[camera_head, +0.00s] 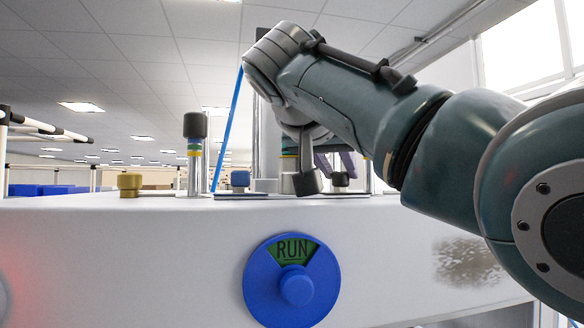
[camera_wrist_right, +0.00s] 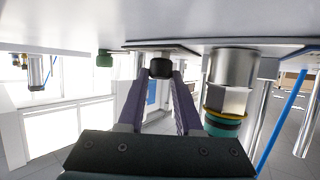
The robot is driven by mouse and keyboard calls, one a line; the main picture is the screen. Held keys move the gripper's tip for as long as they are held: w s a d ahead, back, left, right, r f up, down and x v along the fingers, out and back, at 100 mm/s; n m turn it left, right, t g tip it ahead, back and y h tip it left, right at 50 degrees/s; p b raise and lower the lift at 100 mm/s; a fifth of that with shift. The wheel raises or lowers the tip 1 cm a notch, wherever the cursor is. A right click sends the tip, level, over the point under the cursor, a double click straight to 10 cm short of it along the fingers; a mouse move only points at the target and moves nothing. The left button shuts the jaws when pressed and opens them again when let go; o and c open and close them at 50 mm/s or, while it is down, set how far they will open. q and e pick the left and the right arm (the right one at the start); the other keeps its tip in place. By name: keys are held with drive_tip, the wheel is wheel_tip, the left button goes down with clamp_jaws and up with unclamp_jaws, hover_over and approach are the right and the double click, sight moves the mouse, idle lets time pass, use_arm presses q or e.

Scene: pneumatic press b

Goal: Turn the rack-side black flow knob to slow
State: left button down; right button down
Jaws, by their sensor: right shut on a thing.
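The black knob (camera_wrist_right: 160,67) sits under a dark plate, between the two purple fingers of my right gripper (camera_wrist_right: 161,80). The gripper is shut on the knob, with a finger on each side. In the head view a small black knob (camera_head: 340,180) shows on the machine's top, just below the purple fingers (camera_head: 340,163), partly crowded by my arm. The knob's pointer and any slow marking cannot be made out. My left gripper is not in view.
A metal cylinder with yellow and teal rings (camera_wrist_right: 232,75) stands close beside the gripper. A black-capped post (camera_head: 195,150), a brass knob (camera_head: 130,183) and a blue knob (camera_head: 240,180) stand further left. A blue RUN dial (camera_head: 292,285) is on the white front.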

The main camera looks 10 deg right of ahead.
drive_tip(key=shift+w+a+m+g+h+p, duration=0.15)
drive_tip(key=shift+m+g+h+p, duration=0.15)
drive_tip(key=shift+m+g+h, duration=0.3)
drive_tip(key=shift+m, duration=0.3)
drive_tip(key=c, duration=0.6)
unclamp_jaws()
drive_tip(key=shift+t, duration=0.3)
